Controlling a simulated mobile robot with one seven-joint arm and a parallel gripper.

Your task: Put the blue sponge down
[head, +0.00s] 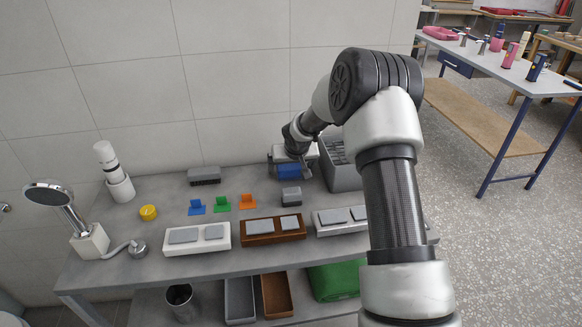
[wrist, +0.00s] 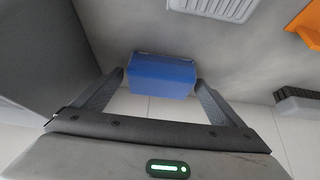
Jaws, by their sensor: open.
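The blue sponge (head: 289,171) is a block at the back of the grey bench (head: 160,225), just left of a grey bin. In the wrist view the blue sponge (wrist: 162,77) lies between the two fingers of my gripper (wrist: 161,80). A gap shows on each side of it, so the fingers are open and do not grip it. In the head view my gripper (head: 290,167) reaches down around the sponge. The sponge appears to rest on the bench top; its underside is hidden.
The grey bin (head: 346,178) stands close on the right. A grey-and-black brush (head: 204,175) lies to the left. Blue, green and orange (head: 247,202) hooks, a grey block (head: 291,196) and trays with grey pieces (head: 272,229) stand in front. The wall is close behind.

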